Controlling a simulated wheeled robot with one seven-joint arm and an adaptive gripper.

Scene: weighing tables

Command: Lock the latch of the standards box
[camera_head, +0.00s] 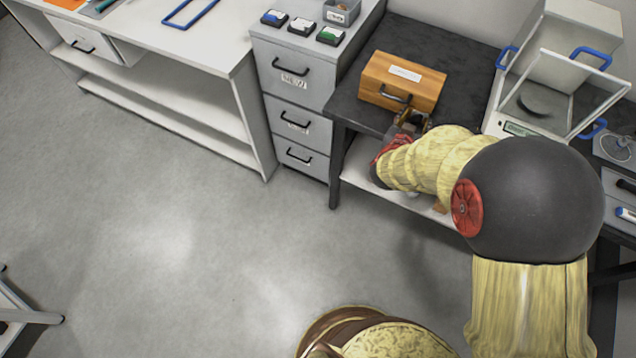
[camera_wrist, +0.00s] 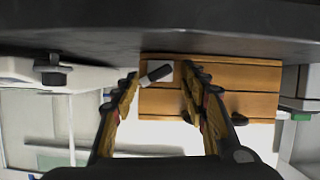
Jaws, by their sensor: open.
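The standards box (camera_head: 403,80) is a shut orange-brown wooden box with a white label on its lid and a dark handle on its front. It stands on the dark table. My gripper (camera_head: 411,120) is just in front of the box. The wrist view shows the box (camera_wrist: 250,104) upside down, beyond my spread fingers (camera_wrist: 160,76). A small dark piece with a pale end, which looks like the latch (camera_wrist: 155,75), shows between the fingertips. I cannot tell whether the fingers touch it.
A balance with glass panes and blue handles (camera_head: 540,100) stands right of the box. The dark tabletop (camera_head: 430,45) is bare behind the box. A grey drawer cabinet (camera_head: 295,75) with small boxes on top stands at left. The floor (camera_head: 180,230) is clear.

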